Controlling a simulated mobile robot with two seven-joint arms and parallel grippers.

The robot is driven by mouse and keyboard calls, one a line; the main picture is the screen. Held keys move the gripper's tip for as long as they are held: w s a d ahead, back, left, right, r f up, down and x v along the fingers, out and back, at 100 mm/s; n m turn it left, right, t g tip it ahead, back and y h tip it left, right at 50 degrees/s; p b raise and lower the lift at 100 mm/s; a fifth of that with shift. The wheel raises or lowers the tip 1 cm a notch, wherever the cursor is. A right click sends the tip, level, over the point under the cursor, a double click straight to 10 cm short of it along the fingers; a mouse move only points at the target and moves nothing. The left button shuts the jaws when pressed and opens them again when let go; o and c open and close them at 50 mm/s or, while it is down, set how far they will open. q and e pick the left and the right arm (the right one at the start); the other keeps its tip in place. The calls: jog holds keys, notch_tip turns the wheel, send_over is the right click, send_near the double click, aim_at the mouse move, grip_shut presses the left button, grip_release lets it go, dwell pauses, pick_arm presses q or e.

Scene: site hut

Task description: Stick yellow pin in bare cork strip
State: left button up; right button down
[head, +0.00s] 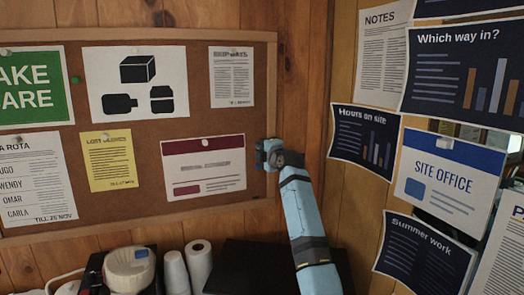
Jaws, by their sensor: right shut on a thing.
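The cork board (190,122) hangs on the wall in a wooden frame. A narrow bare cork strip (261,90) runs down its right side, between the papers and the frame. My right gripper (262,155) is at the board's right edge, over the strip and frame, beside the maroon-headed notice. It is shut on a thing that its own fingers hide. I cannot make out a yellow pin, nor tell whether the gripper touches the cork. My left gripper is not in view.
A yellow sheet (110,160) and several other papers fill the board. More posters, including SITE OFFICE (450,178), cover the right wall.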

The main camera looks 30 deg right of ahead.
jog(key=shift+w+d, duration=0.15)
jog(key=shift+w, duration=0.35)
dwell(0.3)
dwell(1.4)
jog(key=c, duration=1.1)
grip_release()
jog(key=shift+o, duration=0.2)
jog(key=s+a+b, duration=0.1)
jog(key=s+b, duration=0.1)
jog(key=s, duration=1.1)
jog(key=shift+s+a+b, duration=0.15)
jog(key=shift+s+b, duration=0.25)
